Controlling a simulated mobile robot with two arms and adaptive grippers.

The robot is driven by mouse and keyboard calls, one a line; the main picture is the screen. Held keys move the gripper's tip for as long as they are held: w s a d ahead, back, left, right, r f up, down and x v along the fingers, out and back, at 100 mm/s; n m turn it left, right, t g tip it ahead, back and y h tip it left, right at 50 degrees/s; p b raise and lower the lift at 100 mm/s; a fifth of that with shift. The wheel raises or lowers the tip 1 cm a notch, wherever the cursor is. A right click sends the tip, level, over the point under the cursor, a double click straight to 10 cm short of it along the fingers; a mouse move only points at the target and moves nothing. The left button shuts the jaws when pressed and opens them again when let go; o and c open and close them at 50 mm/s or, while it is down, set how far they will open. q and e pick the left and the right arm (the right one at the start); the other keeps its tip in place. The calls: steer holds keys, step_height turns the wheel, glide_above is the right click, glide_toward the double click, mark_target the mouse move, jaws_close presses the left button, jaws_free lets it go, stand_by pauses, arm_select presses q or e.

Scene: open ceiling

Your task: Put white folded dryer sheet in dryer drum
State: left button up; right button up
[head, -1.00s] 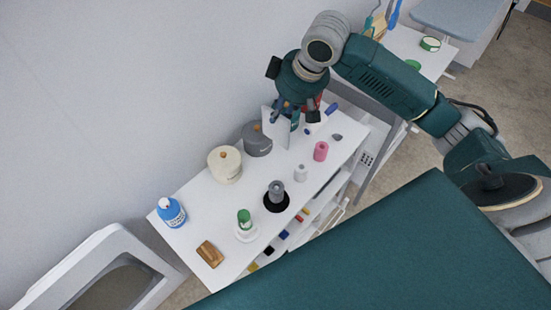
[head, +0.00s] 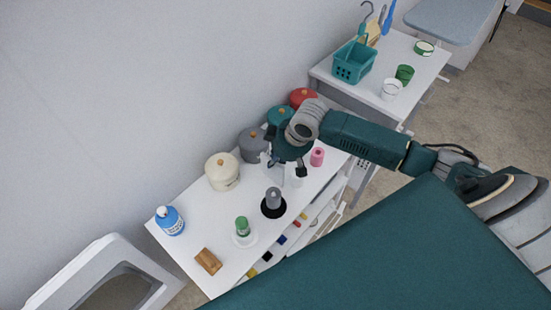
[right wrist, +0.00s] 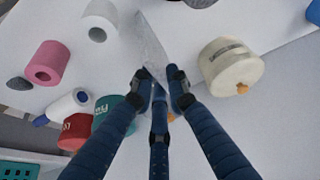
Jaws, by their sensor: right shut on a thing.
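My right gripper (head: 285,172) is over the white table, its arm coming in from the right. In the right wrist view its fingers (right wrist: 158,92) are shut on a thin white folded dryer sheet (right wrist: 150,45), which sticks out past the fingertips. In the head view the sheet is mostly hidden by the gripper. A white frame with a dark, rounded opening (head: 62,274) stands at the lower left; I cannot tell if it is the dryer drum. My left gripper is not in view.
The table (head: 190,245) holds a cream canister (head: 222,173), a grey canister (head: 252,146), a blue bottle (head: 170,221), a wooden brush (head: 208,261), a pink roll (head: 317,156) and a dark spool (head: 273,199). A teal basket (head: 353,66) stands on another table behind.

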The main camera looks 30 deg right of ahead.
steer(key=shift+f, duration=0.15)
steer(key=o, duration=0.7)
